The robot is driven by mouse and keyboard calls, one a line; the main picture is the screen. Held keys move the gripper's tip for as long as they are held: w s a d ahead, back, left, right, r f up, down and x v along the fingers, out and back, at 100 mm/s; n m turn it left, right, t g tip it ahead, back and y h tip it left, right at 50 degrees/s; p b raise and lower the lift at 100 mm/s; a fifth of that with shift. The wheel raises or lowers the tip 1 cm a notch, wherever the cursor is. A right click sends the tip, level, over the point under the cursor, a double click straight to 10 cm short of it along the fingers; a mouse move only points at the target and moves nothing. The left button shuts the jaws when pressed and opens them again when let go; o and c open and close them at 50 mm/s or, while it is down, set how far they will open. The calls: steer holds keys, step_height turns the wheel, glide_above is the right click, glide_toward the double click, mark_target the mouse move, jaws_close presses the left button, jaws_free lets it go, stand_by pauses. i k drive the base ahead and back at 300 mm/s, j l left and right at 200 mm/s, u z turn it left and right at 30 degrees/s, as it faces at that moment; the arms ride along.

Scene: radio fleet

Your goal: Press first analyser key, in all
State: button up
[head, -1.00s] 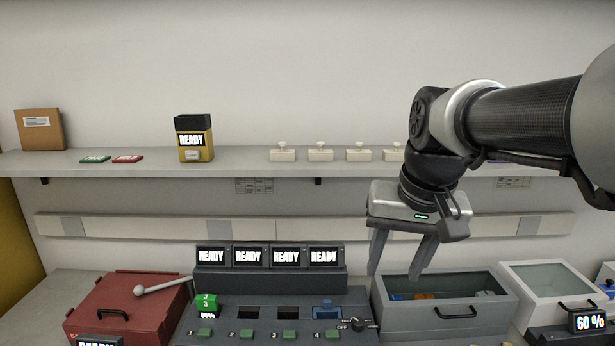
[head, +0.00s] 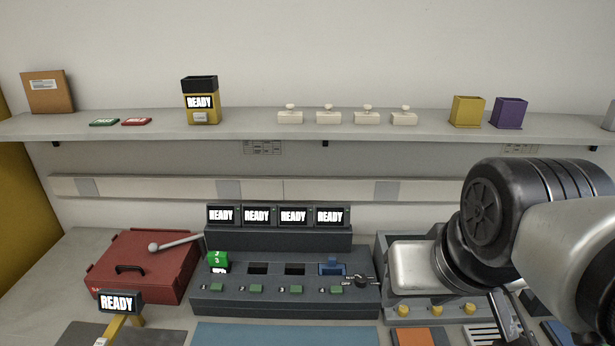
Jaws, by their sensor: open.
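The dark analyser console (head: 283,303) stands on the bench in the middle of the head view. Its row of green keys is numbered; the first key (head: 215,287) is at the left end. A green block with a small display (head: 218,261) sits in the bay above that key, and a blue piece (head: 331,267) sits in the bay at the right end. Screens reading READY (head: 221,215) line the back.
A red case (head: 140,267) stands left of the console, with a READY display stand (head: 120,303) before it. A lever with a ball end (head: 155,246) reaches leftward. Yellow knobs (head: 437,310) lie front right. The shelf (head: 250,131) holds a yellow READY unit (head: 201,105).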

mark_target(214, 287)
steer(key=k+u, duration=0.15)
steer(key=u, duration=0.2)
steer(key=k+u, duration=0.1)
steer(key=u, duration=0.2)
steer(key=k+j+u, duration=0.15)
steer(key=u, duration=0.2)
steer(key=i+j+z, duration=0.4)
steer(key=j, duration=0.25)
steer(key=i+j+z, duration=0.2)
steer(key=j, duration=0.15)
steer(key=j+z, duration=0.2)
steer(key=j, duration=0.15)
steer(key=i+j+z, duration=0.2)
steer(key=j, duration=0.2)
steer(key=k, duration=0.1)
